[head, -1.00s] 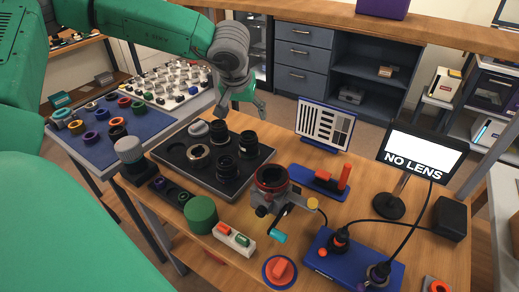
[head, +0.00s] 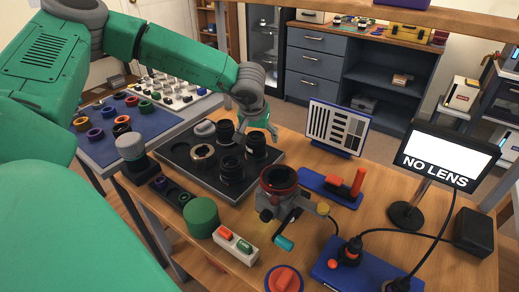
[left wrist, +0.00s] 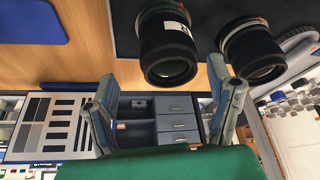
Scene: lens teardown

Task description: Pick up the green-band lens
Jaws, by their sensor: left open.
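Several black lenses stand upright on a dark tray (head: 205,193). One is at the back right (head: 256,146), one at the back (head: 225,132) and one nearer the front (head: 231,168). My left gripper (head: 258,129) is open and empty, just above and behind the back-right lens. In the left wrist view, two black lenses, one central (left wrist: 168,48) and one at the right (left wrist: 252,50), show beyond the spread fingers. My right gripper is not in view.
A red-ringed mount (head: 279,180) stands right of the tray, with a blue-and-red fixture (head: 333,188) behind it. A test chart (head: 338,127) and a "NO LENS" screen (head: 436,158) stand farther right. A blue mat (head: 110,132) with coloured rings lies at the left.

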